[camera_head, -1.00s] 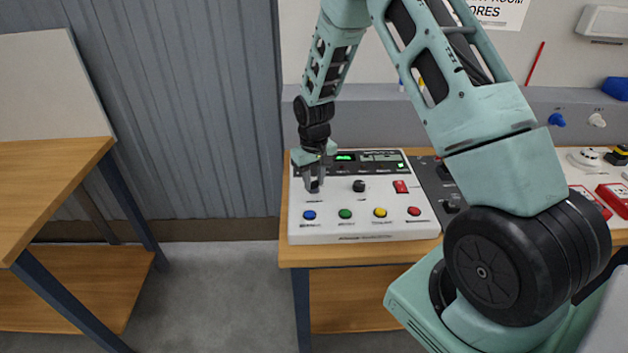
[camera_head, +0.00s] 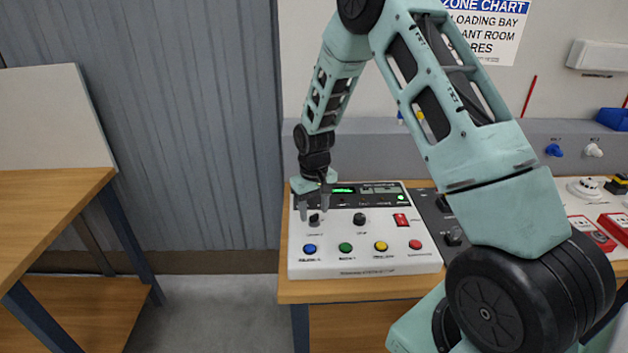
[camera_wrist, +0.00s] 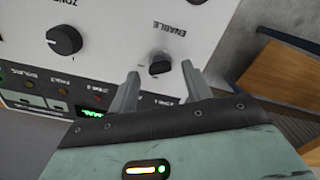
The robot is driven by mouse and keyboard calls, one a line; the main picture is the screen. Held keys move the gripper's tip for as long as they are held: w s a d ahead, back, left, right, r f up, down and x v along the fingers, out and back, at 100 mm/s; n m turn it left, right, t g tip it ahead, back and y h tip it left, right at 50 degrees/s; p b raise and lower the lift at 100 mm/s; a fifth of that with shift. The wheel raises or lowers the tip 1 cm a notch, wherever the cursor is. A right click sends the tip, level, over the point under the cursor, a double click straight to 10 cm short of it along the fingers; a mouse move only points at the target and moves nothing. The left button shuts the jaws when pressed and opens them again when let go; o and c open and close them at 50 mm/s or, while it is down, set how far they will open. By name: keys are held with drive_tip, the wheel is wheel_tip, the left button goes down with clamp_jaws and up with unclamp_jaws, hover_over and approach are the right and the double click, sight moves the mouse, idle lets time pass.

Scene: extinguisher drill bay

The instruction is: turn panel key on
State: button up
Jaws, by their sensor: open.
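The white control panel (camera_head: 375,258) lies on a wooden bench. Its key switch (camera_head: 314,219) is a small dark knob at the panel's left; in the wrist view the knob (camera_wrist: 160,64) sits by the word ENABLE. My gripper (camera_head: 314,213) points down at the key with its fingers spread. In the wrist view the fingertips of my gripper (camera_wrist: 160,70) stand on either side of the key, with a gap to each side. A green display (camera_head: 343,190) is lit. The fingers partly hide the key in the head view.
A black ZONE knob (camera_head: 360,219) is to the right of the key. A red switch (camera_head: 401,220) and a row of coloured buttons (camera_head: 346,247) share the panel. Another wooden table (camera_head: 55,205) stands at left, with open floor between.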

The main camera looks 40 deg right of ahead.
sight(314, 215)
wheel_tip(314, 215, up, 16)
drive_tip(key=b, duration=0.2)
drive_tip(key=shift+b, duration=0.4)
drive_tip(key=s+a+r+n, duration=0.1)
drive_tip(key=s+a+n, duration=0.1)
drive_tip(key=s+a, duration=0.6)
drive_tip(key=s+a+n, duration=0.3)
drive_tip(key=s+a, duration=0.2)
drive_tip(key=a, duration=0.7)
drive_tip(key=s+a+f+n, duration=0.1)
drive_tip(key=s+a+n, duration=0.1)
drive_tip(key=s, duration=0.6)
drive_tip(key=s+a+f+n, duration=0.1)
drive_tip(key=s+a, duration=0.3)
drive_tip(key=s, duration=0.5)
drive_tip(key=shift+s+a+n+y, duration=0.2)
drive_tip(key=shift+a+n+y, duration=0.1)
drive_tip(key=shift+a+n, duration=0.1)
drive_tip(key=shift+o, duration=0.5)
